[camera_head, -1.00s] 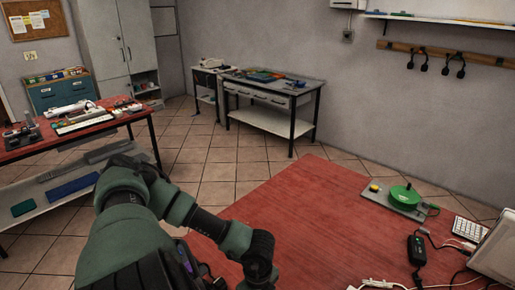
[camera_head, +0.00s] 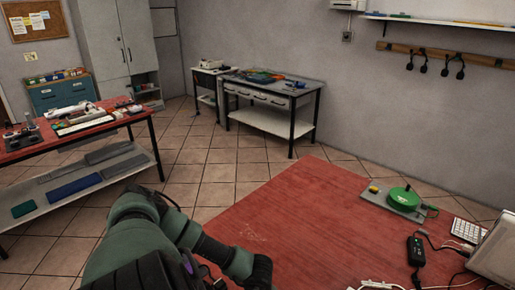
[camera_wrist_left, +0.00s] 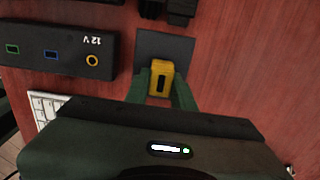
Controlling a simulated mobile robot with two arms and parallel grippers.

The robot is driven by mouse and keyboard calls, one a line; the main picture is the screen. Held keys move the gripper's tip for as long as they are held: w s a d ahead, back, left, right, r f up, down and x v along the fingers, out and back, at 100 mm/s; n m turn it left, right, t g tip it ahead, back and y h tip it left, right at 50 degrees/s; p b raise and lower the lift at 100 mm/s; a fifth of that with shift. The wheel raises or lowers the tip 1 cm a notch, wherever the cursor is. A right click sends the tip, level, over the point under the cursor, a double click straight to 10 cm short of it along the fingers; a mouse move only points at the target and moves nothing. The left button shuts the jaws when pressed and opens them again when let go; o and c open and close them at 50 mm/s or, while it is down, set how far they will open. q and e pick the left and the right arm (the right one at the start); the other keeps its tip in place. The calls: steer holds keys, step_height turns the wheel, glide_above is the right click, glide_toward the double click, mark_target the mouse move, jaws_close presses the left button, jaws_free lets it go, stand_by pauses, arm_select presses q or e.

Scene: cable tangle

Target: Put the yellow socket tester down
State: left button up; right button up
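The yellow socket tester (camera_wrist_left: 161,80) is in the left wrist view, between the two green fingers of my left gripper (camera_wrist_left: 163,88). The fingers press against its sides. It is over the near edge of a dark grey square pad (camera_wrist_left: 178,47) on the red table. I cannot tell whether the tester touches the pad or hangs just above it. In the head view my left arm reaches down past the bottom edge, so its gripper and the tester are hidden there. My right gripper is in neither view.
A black box marked 12 V (camera_wrist_left: 62,50), with coloured sockets, lies left of the pad. Black items (camera_wrist_left: 180,10) lie beyond it. On the red table (camera_head: 300,215) are a green reel (camera_head: 404,197), a black adapter (camera_head: 416,250), a white keyboard (camera_head: 470,232) and cables. The table's middle is clear.

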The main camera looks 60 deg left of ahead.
arm_select(q)
steer(key=o, duration=0.3)
steer(key=shift+r, duration=0.15)
step_height(320, 180, up, 12)
steer(key=shift+b, duration=1.2)
